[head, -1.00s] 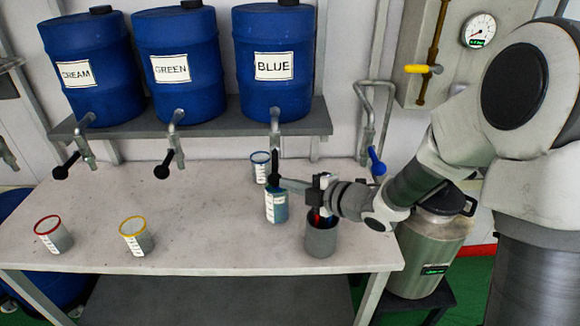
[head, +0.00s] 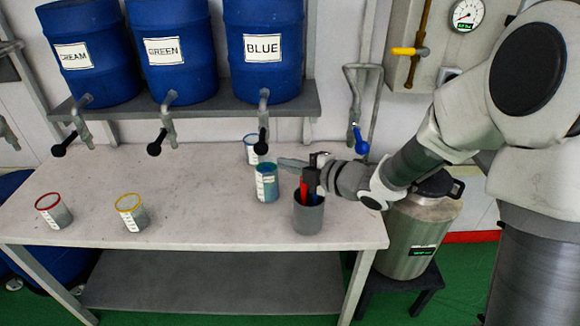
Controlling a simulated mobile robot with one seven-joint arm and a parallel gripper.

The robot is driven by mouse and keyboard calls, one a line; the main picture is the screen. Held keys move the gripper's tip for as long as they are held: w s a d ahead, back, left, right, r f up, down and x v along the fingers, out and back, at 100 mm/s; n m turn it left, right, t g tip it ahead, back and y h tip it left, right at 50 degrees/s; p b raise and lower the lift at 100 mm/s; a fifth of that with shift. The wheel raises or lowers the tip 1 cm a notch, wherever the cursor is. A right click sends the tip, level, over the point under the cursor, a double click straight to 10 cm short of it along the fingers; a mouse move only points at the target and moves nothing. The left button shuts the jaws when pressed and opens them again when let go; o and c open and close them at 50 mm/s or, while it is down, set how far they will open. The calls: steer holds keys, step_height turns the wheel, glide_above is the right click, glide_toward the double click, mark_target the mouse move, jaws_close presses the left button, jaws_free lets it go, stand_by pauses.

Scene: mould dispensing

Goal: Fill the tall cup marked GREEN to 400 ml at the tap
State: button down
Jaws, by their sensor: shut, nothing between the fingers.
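A tall cup (head: 267,186) with blue-green contents or colouring and a white scale label stands on the table below the BLUE tap. Its wording is too small to read, so I cannot confirm it is marked GREEN. The BLUE tap (head: 264,100) has a black-ended lever (head: 262,145) hanging above and just behind the cup. My gripper (head: 285,162) is shut and empty, its fingers pointing left near the cup's upper right rim. I cannot tell whether they touch it. The GREEN tap (head: 168,108) hangs further left, with no cup beneath it.
A grey pot (head: 309,216) with red and blue items stands just below my gripper. A blue-rimmed cup (head: 251,150) stands behind, yellow-rimmed (head: 131,214) and red-rimmed (head: 54,212) cups at left. A blue-handled tap (head: 359,138) hangs at right. The table's middle left is clear.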

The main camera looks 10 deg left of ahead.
steer(key=v, duration=1)
steer(key=shift+p, duration=0.4)
steer(key=shift+w+r, duration=0.2)
steer(key=shift+r, duration=0.05)
steer(key=w+d+r+m+t+h+p, duration=0.1)
steer(key=d+r+m+t+h, duration=0.1)
steer(key=d+r+m+h, duration=0.45)
steer(key=d+r+m+t+h+p, duration=0.1)
steer(key=d+r+m+t+h, duration=0.15)
steer(key=d+m+h, duration=0.55)
steer(key=s+d+r+m+g+p, duration=0.1)
steer(key=s+d+r+m+g, duration=0.15)
steer(key=s+d+m, duration=0.45)
steer(key=s+a+m+g+y+p, duration=0.1)
steer(key=s+m, duration=0.4)
steer(key=s, duration=0.8)
steer(key=a+g+y, duration=0.1)
steer(key=g, duration=0.1)
steer(key=shift+s+a+f+g, duration=0.2)
steer(key=shift+s+f+g, duration=0.05)
steer(key=shift+s+g, duration=0.15)
